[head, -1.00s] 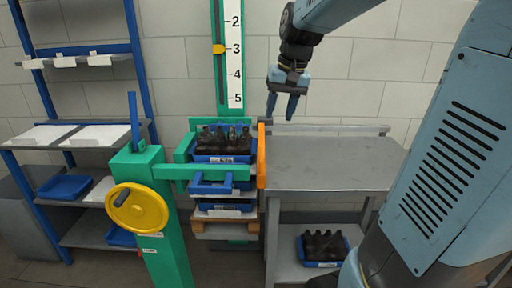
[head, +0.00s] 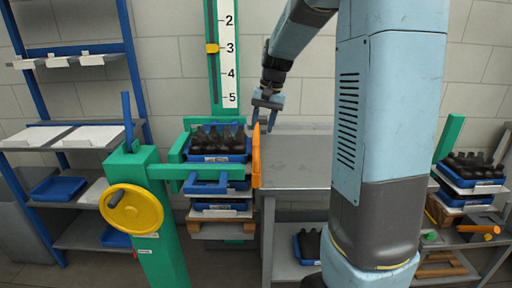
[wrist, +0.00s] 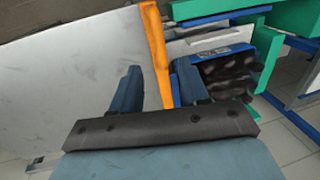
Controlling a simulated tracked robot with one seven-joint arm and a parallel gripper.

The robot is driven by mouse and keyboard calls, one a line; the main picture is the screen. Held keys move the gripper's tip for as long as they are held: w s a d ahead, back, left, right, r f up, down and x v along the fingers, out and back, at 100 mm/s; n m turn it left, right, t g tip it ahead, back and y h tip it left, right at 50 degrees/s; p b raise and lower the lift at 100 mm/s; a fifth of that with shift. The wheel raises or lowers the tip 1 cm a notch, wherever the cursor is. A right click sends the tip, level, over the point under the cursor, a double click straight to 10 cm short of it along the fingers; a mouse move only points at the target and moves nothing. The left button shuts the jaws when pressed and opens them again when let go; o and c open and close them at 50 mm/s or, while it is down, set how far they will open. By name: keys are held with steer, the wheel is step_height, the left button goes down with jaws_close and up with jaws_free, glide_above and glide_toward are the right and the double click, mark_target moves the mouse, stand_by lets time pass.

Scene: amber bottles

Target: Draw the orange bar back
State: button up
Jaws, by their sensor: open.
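The orange bar (head: 256,158) stands upright between the green lift frame and the left end of the grey metal table (head: 300,176). My gripper (head: 263,124) points down at the bar's upper end, fingers apart and empty. In the wrist view the bar (wrist: 156,52) runs up the picture between my two fingers (wrist: 158,84), and its near end drops behind the dark palm edge. I cannot tell whether a finger touches it. A blue crate of dark bottles (head: 217,145) sits in the lift just left of the bar.
A yellow handwheel (head: 131,211) on a green post stands at the left. A blue-framed shelf (head: 68,140) is behind it. A green-framed rack with another bottle crate (head: 472,170) is at the right. My arm hides much of the table.

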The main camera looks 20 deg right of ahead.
mark_target(256, 150)
steer(key=f, duration=0.2)
steer(key=a+f, duration=0.1)
steer(key=f, duration=0.5)
steer(key=shift+w+a+f, duration=0.15)
steer(key=shift+w+a, duration=0.1)
steer(key=shift+a, duration=0.05)
jaws_close()
stand_by(0.3)
